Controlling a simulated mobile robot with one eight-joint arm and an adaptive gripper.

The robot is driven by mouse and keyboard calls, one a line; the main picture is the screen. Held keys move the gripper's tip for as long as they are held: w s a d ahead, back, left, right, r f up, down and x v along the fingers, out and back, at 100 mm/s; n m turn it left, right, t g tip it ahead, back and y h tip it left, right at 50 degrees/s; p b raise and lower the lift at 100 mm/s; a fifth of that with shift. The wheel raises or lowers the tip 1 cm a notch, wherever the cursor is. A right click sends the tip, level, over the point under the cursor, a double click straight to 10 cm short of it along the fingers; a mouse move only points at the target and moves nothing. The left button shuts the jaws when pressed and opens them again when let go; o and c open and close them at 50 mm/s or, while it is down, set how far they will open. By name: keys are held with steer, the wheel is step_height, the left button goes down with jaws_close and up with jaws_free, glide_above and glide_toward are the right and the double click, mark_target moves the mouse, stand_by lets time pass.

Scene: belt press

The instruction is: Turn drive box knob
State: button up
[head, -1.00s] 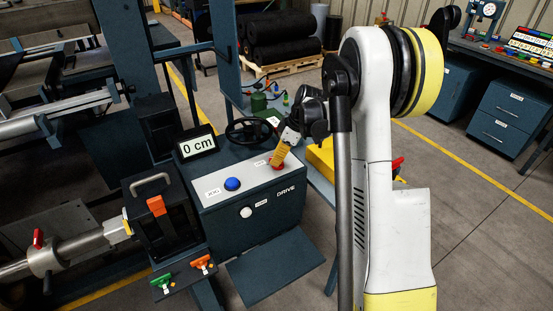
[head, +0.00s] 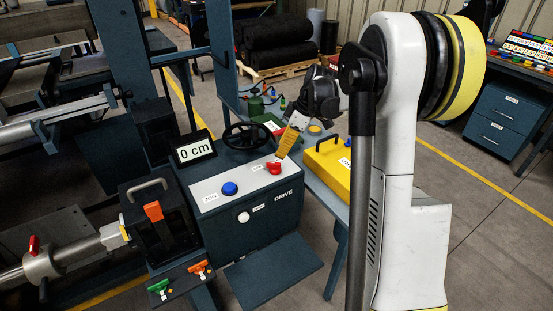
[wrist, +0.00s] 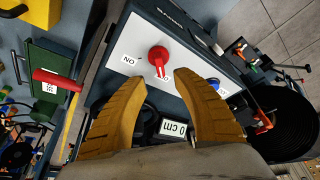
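The drive box (head: 250,240) stands in the middle of the head view, with a light panel on top. Its red knob (head: 274,168) sits at the panel's right end; it also shows in the wrist view (wrist: 158,56), with its pointer towards the bottom of the picture. An "ON" label lies upside down beside it there, and another label is partly hidden under the pointer. My gripper (head: 282,157) reaches down towards the knob from above. In the wrist view its two yellow fingers (wrist: 162,88) are spread with nothing between them, and the knob lies just beyond their tips, apparently untouched.
A blue button (head: 230,188), a "0 cm" display (head: 195,149) and a black handwheel (head: 247,136) are on the box. A white button (head: 243,217) is on its front. A yellow case (head: 328,170) stands on a bench to the right. Floor at right is clear.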

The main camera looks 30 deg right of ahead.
steer(key=shift+v, duration=2.1)
steer(key=s+a+r+m+t+h, duration=0.1)
steer(key=s+a+r+m, duration=0.15)
steer(key=s+a, duration=0.3)
steer(key=s+a+r+m+h, duration=0.1)
steer(key=s+a+r+m, duration=0.1)
steer(key=s+a+r, duration=0.4)
steer(key=s+a+f+m+t+h, duration=0.1)
steer(key=s+a+f+m+t, duration=0.2)
steer(key=s+a, duration=0.6)
steer(key=s+f+m, duration=0.1)
steer(key=s+m, duration=0.1)
steer(key=s, duration=0.1)
steer(key=shift+s+a+f, duration=0.2)
steer(key=shift+s+f, duration=0.15)
steer(key=shift+f, duration=0.05)
